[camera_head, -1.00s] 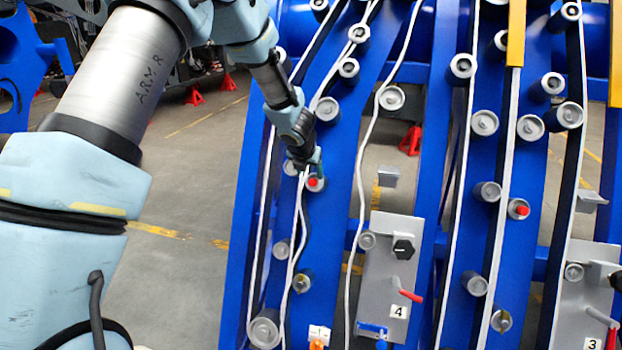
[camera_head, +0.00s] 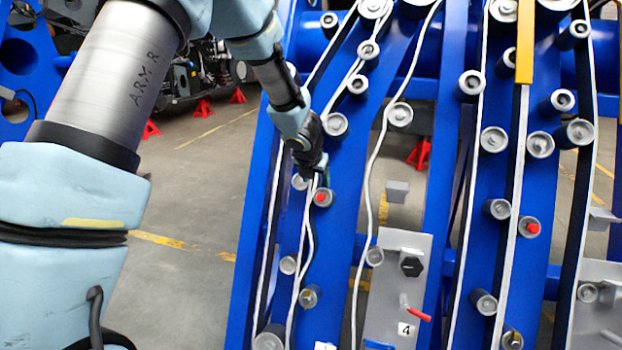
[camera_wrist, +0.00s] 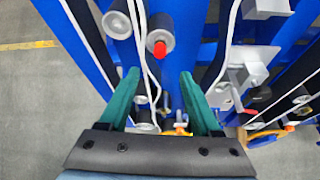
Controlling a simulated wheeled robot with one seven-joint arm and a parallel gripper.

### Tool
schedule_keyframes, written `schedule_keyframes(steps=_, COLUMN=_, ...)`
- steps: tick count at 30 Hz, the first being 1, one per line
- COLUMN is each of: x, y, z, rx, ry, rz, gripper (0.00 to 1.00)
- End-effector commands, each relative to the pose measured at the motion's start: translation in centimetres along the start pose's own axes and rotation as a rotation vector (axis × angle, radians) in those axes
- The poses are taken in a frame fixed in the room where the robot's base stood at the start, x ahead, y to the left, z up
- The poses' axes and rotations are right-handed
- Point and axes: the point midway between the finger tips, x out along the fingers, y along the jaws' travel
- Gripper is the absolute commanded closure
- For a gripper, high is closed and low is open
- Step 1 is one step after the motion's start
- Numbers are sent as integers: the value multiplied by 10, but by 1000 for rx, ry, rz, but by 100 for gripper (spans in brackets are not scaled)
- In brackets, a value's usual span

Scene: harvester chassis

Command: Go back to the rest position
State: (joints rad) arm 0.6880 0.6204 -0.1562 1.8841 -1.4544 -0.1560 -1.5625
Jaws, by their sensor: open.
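My gripper (camera_head: 320,178) is at the end of my pale blue arm, in front of the left part of the blue harvester chassis (camera_head: 342,225). In the head view its fingers are small and partly hidden by the wrist. In the wrist view its two green fingers (camera_wrist: 160,100) stand apart with nothing clearly held between them. White cables (camera_wrist: 146,55) run down past the gap. A roller with a red centre (camera_wrist: 160,46) lies just beyond the fingertips; it also shows in the head view (camera_head: 321,198), just below the gripper. I cannot tell whether the fingers touch a cable.
Several grey rollers (camera_head: 400,114) stick out from the blue beams. A grey plate marked 4 (camera_head: 391,290) with a red-handled lever (camera_head: 415,312) stands at lower right of my gripper. Open grey floor (camera_head: 190,250) lies left of the chassis. Red stands (camera_head: 203,108) are behind.

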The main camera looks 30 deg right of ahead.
Motion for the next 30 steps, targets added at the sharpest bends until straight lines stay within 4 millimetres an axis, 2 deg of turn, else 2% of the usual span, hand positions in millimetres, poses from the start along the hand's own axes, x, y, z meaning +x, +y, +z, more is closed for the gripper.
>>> schedule_keyframes(steps=5, x=0, y=0, z=0, rx=0, ry=0, rz=0, gripper=35)
schedule_keyframes(steps=8, x=-4, y=7, z=-1, rx=36, ry=-2, rz=0, gripper=35)
schedule_keyframes(steps=11, x=-17, y=27, z=-8, rx=179, ry=-2, rz=0, gripper=35)
schedule_keyframes(steps=14, x=-40, y=60, z=-26, rx=437, ry=8, rz=-8, gripper=35)
schedule_keyframes(steps=17, x=-70, y=93, z=-56, rx=757, ry=36, rz=-33, gripper=35)
schedule_keyframes(steps=21, x=-115, y=129, z=-113, rx=1196, ry=97, rz=-105, gripper=35)
schedule_keyframes(steps=24, x=-148, y=148, z=-158, rx=1486, ry=144, rz=-183, gripper=35)
schedule_keyframes(steps=30, x=-211, y=169, z=-249, rx=1972, ry=214, rz=-401, gripper=35)
